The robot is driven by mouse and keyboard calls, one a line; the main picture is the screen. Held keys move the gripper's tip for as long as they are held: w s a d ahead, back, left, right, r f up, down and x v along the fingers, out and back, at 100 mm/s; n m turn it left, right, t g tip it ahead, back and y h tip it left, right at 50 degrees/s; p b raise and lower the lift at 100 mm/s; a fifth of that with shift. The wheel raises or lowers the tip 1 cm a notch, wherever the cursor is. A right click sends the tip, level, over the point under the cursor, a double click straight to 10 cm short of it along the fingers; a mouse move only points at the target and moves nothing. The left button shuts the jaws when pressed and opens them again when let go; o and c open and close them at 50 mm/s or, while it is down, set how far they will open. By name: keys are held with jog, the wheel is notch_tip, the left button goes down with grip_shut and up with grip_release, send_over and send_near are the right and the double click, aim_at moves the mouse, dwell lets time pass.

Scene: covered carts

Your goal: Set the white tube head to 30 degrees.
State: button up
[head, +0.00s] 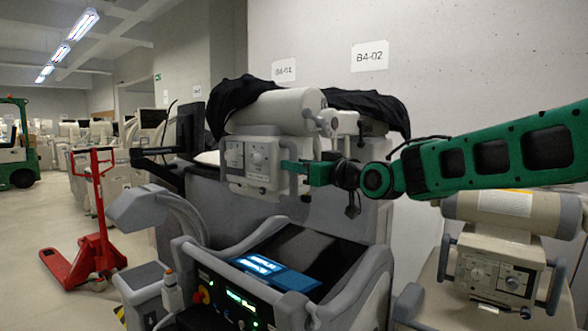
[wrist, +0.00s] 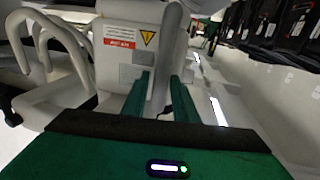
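The white tube head (head: 275,110) is a pale cylinder on the covered cart in the middle of the head view. Its control box (head: 258,160) with knobs hangs below it and has a grey handle on each side. My gripper (head: 296,166) reaches in from the right to the right-hand handle. In the wrist view my green fingers (wrist: 160,90) lie along both sides of the grey handle (wrist: 168,50), with little or no gap visible. The head's housing (wrist: 120,55) with warning labels shows behind. The tube looks roughly level; its exact angle is not readable.
Black cloth (head: 235,95) drapes the cart behind the tube head. A lit console (head: 258,264) stands below it. A beige tube head (head: 500,208) stands at the right, under my arm. A red pallet jack (head: 95,240) stands on open floor at the left.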

jog(key=shift+w+a, duration=0.4)
jog(key=shift+w, duration=0.1)
grip_shut()
jog(key=shift+s+a+r, duration=0.1)
jog(key=shift+a+r, duration=0.05)
